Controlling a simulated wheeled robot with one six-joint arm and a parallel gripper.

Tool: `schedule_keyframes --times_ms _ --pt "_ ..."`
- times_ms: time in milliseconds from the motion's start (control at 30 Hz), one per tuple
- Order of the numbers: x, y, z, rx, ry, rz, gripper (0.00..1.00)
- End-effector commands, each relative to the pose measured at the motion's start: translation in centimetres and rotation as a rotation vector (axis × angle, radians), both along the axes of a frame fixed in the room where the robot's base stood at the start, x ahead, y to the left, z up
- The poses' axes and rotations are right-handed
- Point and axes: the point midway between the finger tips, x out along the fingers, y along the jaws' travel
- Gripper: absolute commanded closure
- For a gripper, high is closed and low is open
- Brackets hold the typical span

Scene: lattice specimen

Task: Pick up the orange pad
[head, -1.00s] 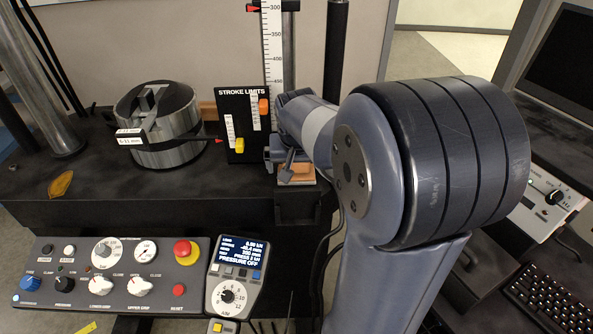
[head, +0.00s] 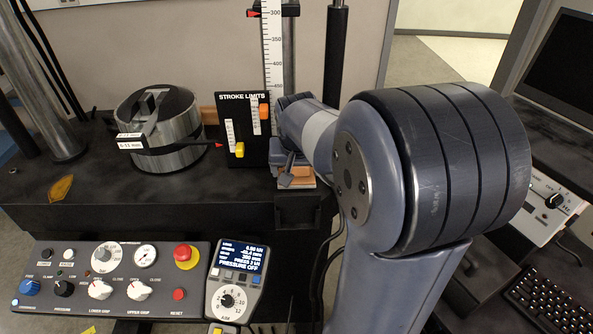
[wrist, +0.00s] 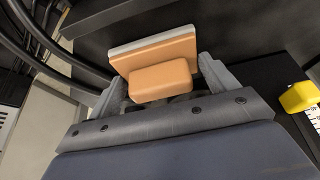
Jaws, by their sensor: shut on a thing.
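The orange pad (wrist: 158,80) shows in the wrist view as a raised, rounded orange block in front of a wider orange plate with a pale grey layer along its edge. My gripper (wrist: 160,84) is shut on the pad, with one grey finger at each side of the block. In the head view my gripper (head: 289,168) points down at the small stand right of the stroke limits panel. Only a sliver of the orange pad (head: 302,178) shows there, beside the fingers. Whether the pad touches the stand cannot be told.
The black stroke limits panel (head: 241,125), with yellow and orange sliders, stands close left of my gripper. A yellow slider (wrist: 299,97) also shows at the right in the wrist view. A metal cylinder (head: 160,130) stands farther left. The control panel (head: 110,280) lies in front.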

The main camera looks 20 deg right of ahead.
Motion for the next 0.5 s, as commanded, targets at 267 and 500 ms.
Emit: schedule_keyframes --times_ms 267,500 --pt "0.1 0.0 3.3 0.000 -0.004 -0.001 0.41" --pt "0.1 0.0 9.5 -0.001 -0.006 0.000 0.41"
